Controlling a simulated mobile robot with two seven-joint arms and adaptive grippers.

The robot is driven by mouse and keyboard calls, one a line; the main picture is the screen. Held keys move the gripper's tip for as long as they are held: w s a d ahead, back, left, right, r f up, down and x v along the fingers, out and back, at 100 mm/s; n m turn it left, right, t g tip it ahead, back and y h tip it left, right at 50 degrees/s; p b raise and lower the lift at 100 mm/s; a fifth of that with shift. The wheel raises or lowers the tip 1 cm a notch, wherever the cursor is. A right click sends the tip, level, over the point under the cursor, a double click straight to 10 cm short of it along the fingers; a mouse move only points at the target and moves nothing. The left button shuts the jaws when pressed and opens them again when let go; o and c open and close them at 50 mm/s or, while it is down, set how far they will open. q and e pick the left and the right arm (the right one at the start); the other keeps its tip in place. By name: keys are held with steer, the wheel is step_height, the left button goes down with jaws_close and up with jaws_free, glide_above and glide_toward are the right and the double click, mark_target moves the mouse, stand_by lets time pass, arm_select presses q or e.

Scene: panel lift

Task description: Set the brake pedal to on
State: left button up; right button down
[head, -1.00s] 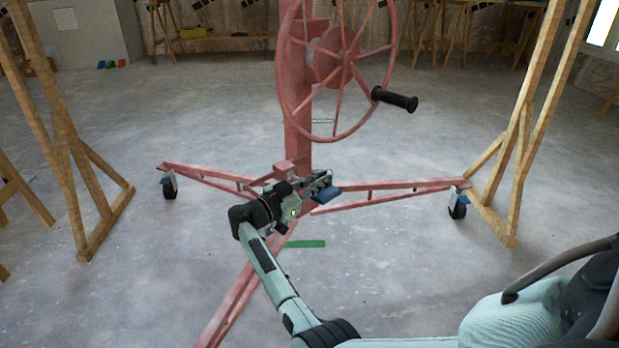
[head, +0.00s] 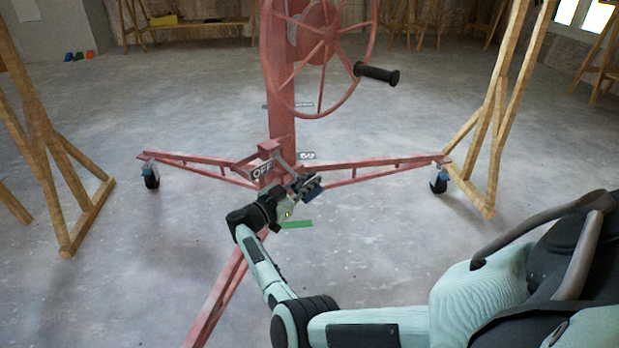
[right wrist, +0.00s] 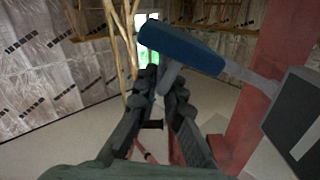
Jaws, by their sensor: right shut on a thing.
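The brake pedal has a blue pad (head: 312,191) on a grey lever, low on the red lift's mast. In the right wrist view the blue pad (right wrist: 180,45) is large and its grey lever (right wrist: 232,75) runs right to the red post. My right gripper (head: 306,186) is at the pad, shut on the pedal. In the right wrist view its fingers (right wrist: 166,92) are below the pad, around a grey part of it. The exact contact is partly hidden. My left gripper is out of view.
The red lift has a large wheel (head: 320,55) with a black handle (head: 377,73) above the pedal. Its legs (head: 215,172) spread over the floor on casters. Wooden trestles (head: 55,150) stand left and right; floor between is clear.

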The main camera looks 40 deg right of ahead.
steer(key=shift+s+d+f, duration=0.35)
steer(key=shift+s+f, duration=0.1)
steer(key=shift+f, duration=0.05)
steer(key=c, duration=1.6)
jaws_free()
steer(key=shift+c, duration=0.2)
steer(key=shift+w, duration=0.1)
steer(key=shift+w+a+r, duration=0.1)
steer(key=shift+a, duration=0.2)
steer(key=s+a, duration=0.1)
steer(key=a, duration=1)
steer(key=shift+s+a, duration=0.2)
steer(key=shift+s, duration=0.15)
